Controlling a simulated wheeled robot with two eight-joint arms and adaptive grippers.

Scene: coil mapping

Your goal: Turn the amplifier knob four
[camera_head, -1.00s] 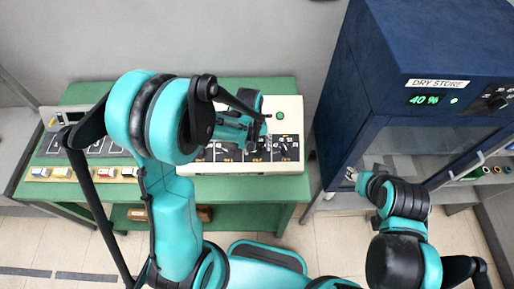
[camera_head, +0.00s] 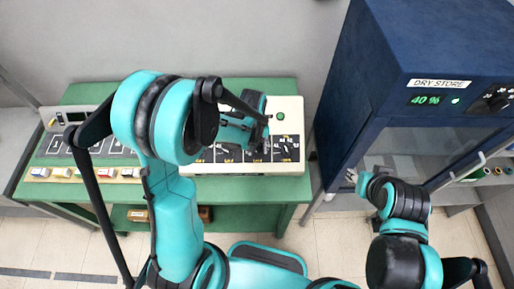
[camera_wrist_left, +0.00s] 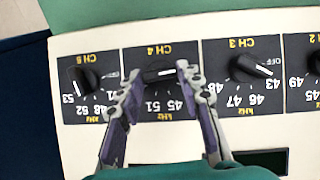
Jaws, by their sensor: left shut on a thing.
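The cream amplifier (camera_head: 290,108) stands on the green bench, with a row of knobs on black panels along its front. In the left wrist view, where the labels read upside down, knob four (camera_wrist_left: 158,72) is the black knob on the panel marked CH 4. Its white pointer lies nearly level. My left gripper (camera_wrist_left: 158,76) has one fingertip on each side of this knob and is shut on it. In the head view my left gripper (camera_head: 262,140) and wrist cover this knob. My right gripper (camera_head: 351,175) is far to the right, away from the amplifier; its jaws are too small to read.
The CH 5 knob (camera_wrist_left: 84,79) and CH 3 knob (camera_wrist_left: 246,68) sit close on either side of my fingers. The blue dry store cabinet (camera_head: 350,100) stands right of the green bench (camera_head: 240,190). A tray with small coloured blocks (camera_head: 60,173) lies at the left.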

